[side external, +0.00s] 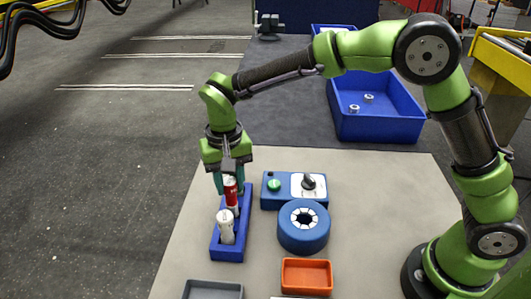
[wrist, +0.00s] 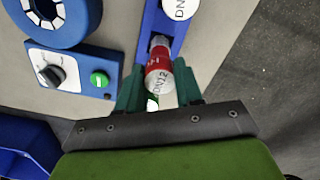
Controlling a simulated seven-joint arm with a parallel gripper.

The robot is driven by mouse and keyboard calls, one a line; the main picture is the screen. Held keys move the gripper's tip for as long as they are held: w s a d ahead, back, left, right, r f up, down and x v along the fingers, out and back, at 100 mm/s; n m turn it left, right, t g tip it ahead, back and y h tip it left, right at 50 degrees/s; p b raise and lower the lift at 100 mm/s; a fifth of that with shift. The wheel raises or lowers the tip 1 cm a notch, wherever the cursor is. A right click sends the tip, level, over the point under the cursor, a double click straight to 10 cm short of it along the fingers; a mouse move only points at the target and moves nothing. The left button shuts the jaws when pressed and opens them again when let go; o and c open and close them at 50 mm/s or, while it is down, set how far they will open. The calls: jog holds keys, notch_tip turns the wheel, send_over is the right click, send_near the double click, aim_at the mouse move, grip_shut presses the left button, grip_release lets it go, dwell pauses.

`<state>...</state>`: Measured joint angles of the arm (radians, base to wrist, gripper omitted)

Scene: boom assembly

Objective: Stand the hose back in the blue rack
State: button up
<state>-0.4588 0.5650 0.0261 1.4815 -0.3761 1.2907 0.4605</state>
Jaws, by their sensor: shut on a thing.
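A hose piece with a red sleeve and a white top end (side external: 231,191) is between the teal fingers of my gripper (side external: 230,184), which is shut on it. The wrist view shows the same red hose (wrist: 159,68), its end marked "DN12", with a grey metal fitting at its far end. It is close to upright at the back part of the blue rack (side external: 233,251). I cannot tell whether its lower end is seated in the rack. A white hose piece (side external: 226,226) stands in the front part of the rack; its "DN" end shows in the wrist view (wrist: 181,7).
Right of the rack are a blue control box (side external: 269,194) with a green button and a knob, and a round blue machine (side external: 304,236). An orange tray (side external: 306,277) and grey tray (side external: 213,290) lie in front. A large blue bin (side external: 377,125) stands behind.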

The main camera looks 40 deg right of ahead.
jog(key=shift+f, duration=1.4)
jog(key=o, duration=1.1)
jog(key=shift+f, duration=0.1)
jog(key=shift+r, duration=3.55)
